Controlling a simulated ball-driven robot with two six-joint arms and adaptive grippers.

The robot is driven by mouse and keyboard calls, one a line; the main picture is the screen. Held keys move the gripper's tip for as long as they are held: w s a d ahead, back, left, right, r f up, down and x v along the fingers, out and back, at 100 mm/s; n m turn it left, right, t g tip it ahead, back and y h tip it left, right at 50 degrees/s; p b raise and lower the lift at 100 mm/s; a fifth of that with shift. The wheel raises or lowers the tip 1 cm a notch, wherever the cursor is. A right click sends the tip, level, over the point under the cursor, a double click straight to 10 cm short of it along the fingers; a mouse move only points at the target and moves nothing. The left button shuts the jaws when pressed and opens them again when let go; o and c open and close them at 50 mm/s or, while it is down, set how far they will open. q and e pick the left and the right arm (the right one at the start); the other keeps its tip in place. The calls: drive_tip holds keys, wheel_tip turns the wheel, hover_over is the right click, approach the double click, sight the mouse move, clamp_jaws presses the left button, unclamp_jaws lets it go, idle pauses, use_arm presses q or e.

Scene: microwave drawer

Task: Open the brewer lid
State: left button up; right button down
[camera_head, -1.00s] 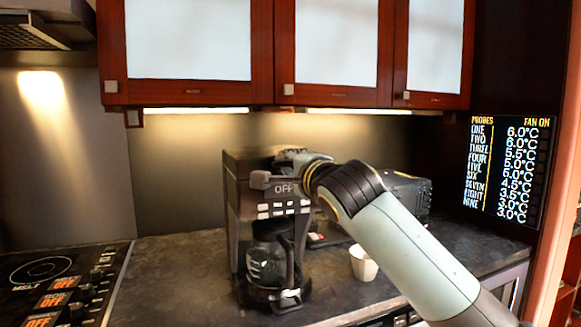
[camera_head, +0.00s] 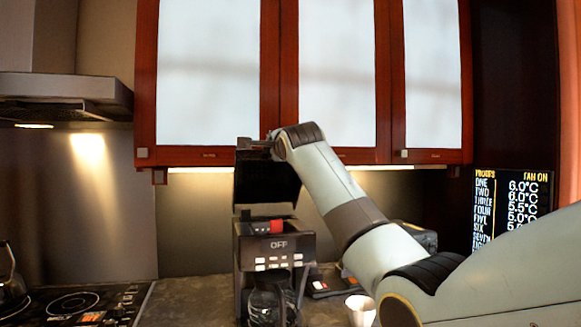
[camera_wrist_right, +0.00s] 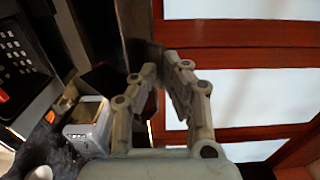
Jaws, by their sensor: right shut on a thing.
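The dark coffee brewer (camera_head: 243,262) stands on the counter, with its "OFF" panel facing me and a glass carafe (camera_head: 268,306) in its lower bay. Its lid (camera_head: 265,187) stands raised, nearly upright, above the brewer's open top. A red part shows inside the top. My right gripper (camera_head: 262,146) is at the lid's upper edge, just below the cabinets. In the right wrist view, the gripper's fingers (camera_wrist_right: 165,78) are close around the edge of the dark lid panel (camera_wrist_right: 138,35). The exact contact is partly hidden. My left gripper is not in view.
A white cup (camera_head: 360,312) stands right of the brewer, below my right arm. A cooktop (camera_head: 75,303) lies left, under a range hood (camera_head: 60,98).

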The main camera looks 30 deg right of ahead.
drive_tip(key=c, duration=2)
unclamp_jaws()
drive_tip(key=shift+w+d+r, duration=0.15)
drive_tip(key=shift+w+d, duration=0.05)
drive_tip(key=shift+d, duration=0.05)
drive_tip(key=shift+o, duration=1.3)
drive_tip(key=shift+d, duration=0.15)
drive_tip(key=shift+o, duration=1.2)
drive_tip(key=shift+a, duration=0.2)
drive_tip(key=shift+o, duration=0.5)
drive_tip(key=shift+a, duration=0.35)
drive_tip(key=v, duration=1.2)
drive_tip(key=shift+c, duration=0.4)
